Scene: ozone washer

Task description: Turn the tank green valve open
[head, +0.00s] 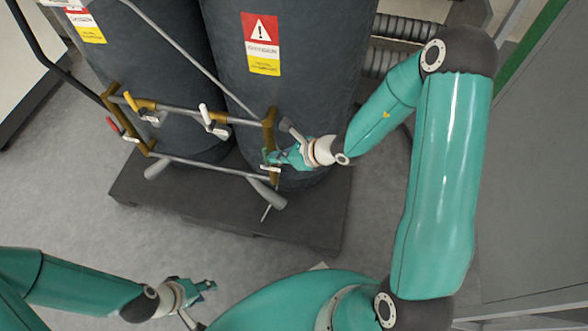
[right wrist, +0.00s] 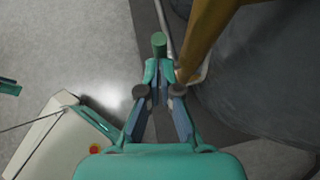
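The green valve handle (right wrist: 159,42) shows in the right wrist view as a short green cylinder standing out past my fingertips. In the head view my gripper hides most of it, at the right end of the pipe frame on the tanks. My right gripper (head: 274,157) is at this handle. In the right wrist view its two fingertips (right wrist: 159,74) lie close on either side of the handle and look shut on it. The valve body is hidden. My left gripper (head: 207,289) is low in the head view, away from the tanks, empty and seemingly open.
Two dark tanks (head: 290,90) with warning labels stand on a dark pallet (head: 300,220). Their pipe frame (head: 205,168) carries orange (head: 131,102), white (head: 205,114) and red (head: 112,124) valve handles. Ribbed hoses (head: 405,28) run behind on the right. The grey floor at left is clear.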

